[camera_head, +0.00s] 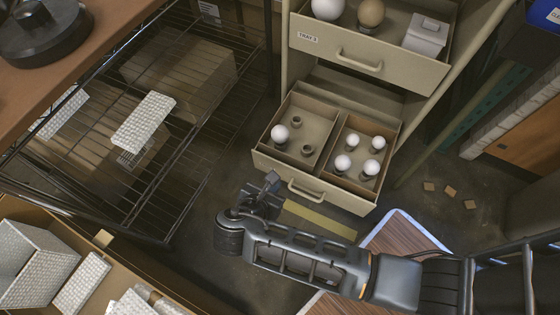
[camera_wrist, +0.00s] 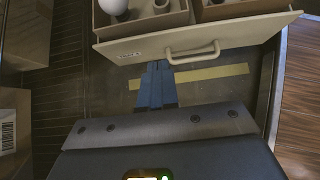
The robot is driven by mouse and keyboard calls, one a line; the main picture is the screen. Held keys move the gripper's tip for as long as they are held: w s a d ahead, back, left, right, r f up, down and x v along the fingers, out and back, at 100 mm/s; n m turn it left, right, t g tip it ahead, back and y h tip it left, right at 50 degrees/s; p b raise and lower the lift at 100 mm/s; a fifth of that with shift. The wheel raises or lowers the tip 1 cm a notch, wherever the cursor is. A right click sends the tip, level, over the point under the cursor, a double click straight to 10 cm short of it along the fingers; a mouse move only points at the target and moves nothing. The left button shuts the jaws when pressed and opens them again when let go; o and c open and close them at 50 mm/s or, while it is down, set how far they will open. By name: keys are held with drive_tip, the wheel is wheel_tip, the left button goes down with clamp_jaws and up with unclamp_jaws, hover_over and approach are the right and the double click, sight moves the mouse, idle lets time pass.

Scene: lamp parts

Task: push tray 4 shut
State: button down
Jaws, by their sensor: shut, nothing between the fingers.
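The lower tray (camera_head: 342,199), taken as tray 4, is pulled out of the cream cabinet. Its two compartments hold white bulbs and small sockets. Its handle (camera_head: 306,190) is on the front panel and also shows in the wrist view (camera_wrist: 193,53). The label (camera_wrist: 130,57) is too blurred to read surely. My gripper (camera_head: 272,181) is shut and empty, in front of the panel, left of the handle. In the wrist view, the blue fingertips (camera_wrist: 156,66) reach the panel's lower edge; I cannot tell whether they touch it.
An upper tray (camera_head: 375,58) above is also open, holding bulbs and a white box. A black wire rack (camera_head: 190,120) stands left. A carton (camera_head: 40,208) of textured white blocks is at lower left. A yellow strip (camera_head: 320,219) lies on the floor before the cabinet.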

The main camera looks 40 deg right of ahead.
sight(295, 160)
drive_tip(key=b+x, duration=0.2)
drive_tip(key=x, duration=0.2)
drive_tip(key=b+x, duration=0.2)
drive_tip(key=x, duration=0.2)
drive_tip(key=d+r+b+x, duration=0.1)
drive_tip(key=x, duration=0.3)
drive_tip(key=shift+w+r+b, duration=0.15)
drive_tip(key=shift+b, duration=0.25)
drive_tip(key=shift+w+d+r, duration=0.15)
drive_tip(key=shift+w+d, duration=0.1)
drive_tip(key=shift+d, duration=0.35)
